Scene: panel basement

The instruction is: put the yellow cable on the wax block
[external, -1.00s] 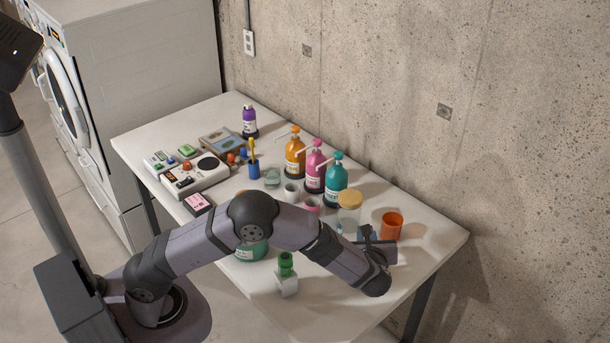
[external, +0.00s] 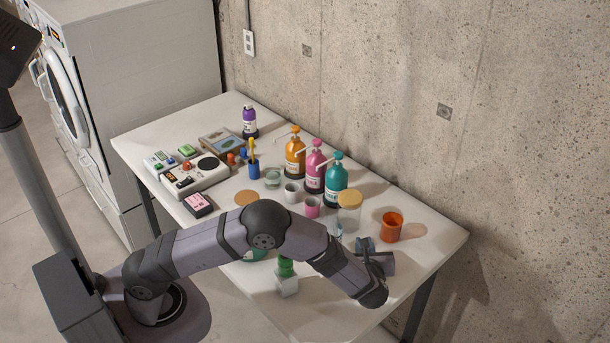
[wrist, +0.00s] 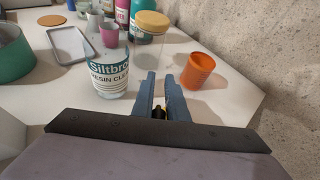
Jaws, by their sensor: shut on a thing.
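My gripper (external: 367,246) hangs over the right part of the table, left of the orange cup. In the wrist view my gripper (wrist: 159,80) has its two blue-grey fingers close together around a small dark thing with a yellowish part (wrist: 159,112). This may be the yellow cable, but most of it is hidden between the fingers. I cannot pick out the wax block for certain. A whitish block-like thing (external: 288,287) with a green top stands near the table's front edge, partly behind my arm.
An orange cup (external: 391,226) stands right of my gripper. A clear resin bottle (wrist: 109,75) and a wooden-lidded jar (external: 349,214) stand to its left. Pump bottles (external: 336,183) line the wall side. The table's right corner (external: 440,240) is clear.

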